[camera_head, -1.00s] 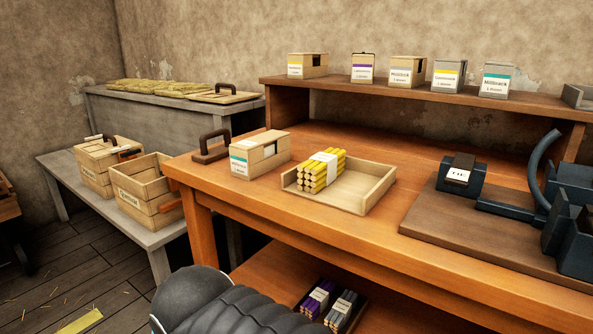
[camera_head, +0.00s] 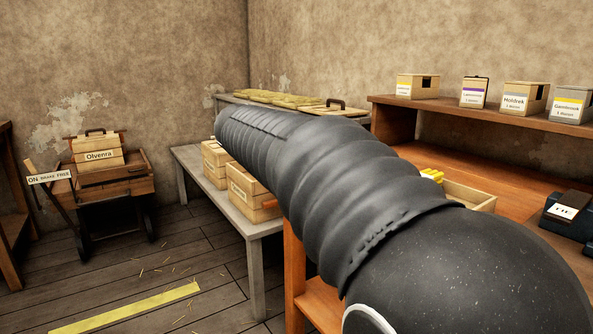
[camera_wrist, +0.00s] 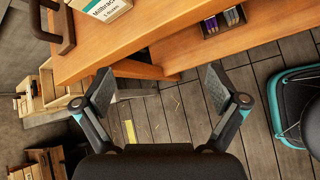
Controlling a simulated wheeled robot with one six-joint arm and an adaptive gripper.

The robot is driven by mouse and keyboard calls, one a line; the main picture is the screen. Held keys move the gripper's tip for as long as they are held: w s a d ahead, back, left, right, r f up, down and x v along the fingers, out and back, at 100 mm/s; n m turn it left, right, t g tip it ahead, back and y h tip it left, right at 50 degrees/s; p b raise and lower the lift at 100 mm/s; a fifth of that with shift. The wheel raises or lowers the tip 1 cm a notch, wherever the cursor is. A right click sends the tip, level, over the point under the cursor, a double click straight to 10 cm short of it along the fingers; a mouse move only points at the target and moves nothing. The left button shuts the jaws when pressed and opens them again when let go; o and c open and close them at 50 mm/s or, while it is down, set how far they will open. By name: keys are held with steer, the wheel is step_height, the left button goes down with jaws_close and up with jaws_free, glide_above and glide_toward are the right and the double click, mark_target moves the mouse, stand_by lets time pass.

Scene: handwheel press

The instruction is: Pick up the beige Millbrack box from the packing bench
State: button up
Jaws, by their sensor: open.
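The beige Millbrack box (camera_wrist: 103,8) shows at the top left of the wrist view, standing on the packing bench (camera_wrist: 150,45). Only part of it is in frame, with a white label and a teal band. In the head view my arm hides it. My gripper (camera_wrist: 160,86) is open and empty, its two fingers spread wide. It is apart from the box, which lies beyond the left finger and up the picture, with bench edge and floor behind the fingers.
A dark handled block (camera_wrist: 64,28) stands beside the box. Yellow sticks (camera_head: 432,175) lie in a wooden tray (camera_head: 470,194). Labelled boxes, including a Holdrek box (camera_head: 523,97), line the shelf (camera_head: 440,108). Crates (camera_head: 252,190) sit on a grey bench.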

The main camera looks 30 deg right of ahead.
steer(key=w+d+r+n+g+h, duration=0.2)
steer(key=w+d+r+n+h, duration=0.2)
steer(key=w+d+r, duration=0.3)
steer(key=shift+n, duration=0.3)
steer(key=x, duration=0.3)
steer(key=w+x, duration=0.1)
steer(key=x, duration=0.5)
steer(key=shift+w+a+f, duration=0.1)
steer(key=shift+w+f, duration=0.05)
steer(key=shift+f, duration=0.2)
steer(key=x, duration=0.5)
steer(key=shift+w+b, duration=0.1)
steer(key=shift+b, duration=0.25)
steer(key=c, duration=1.1)
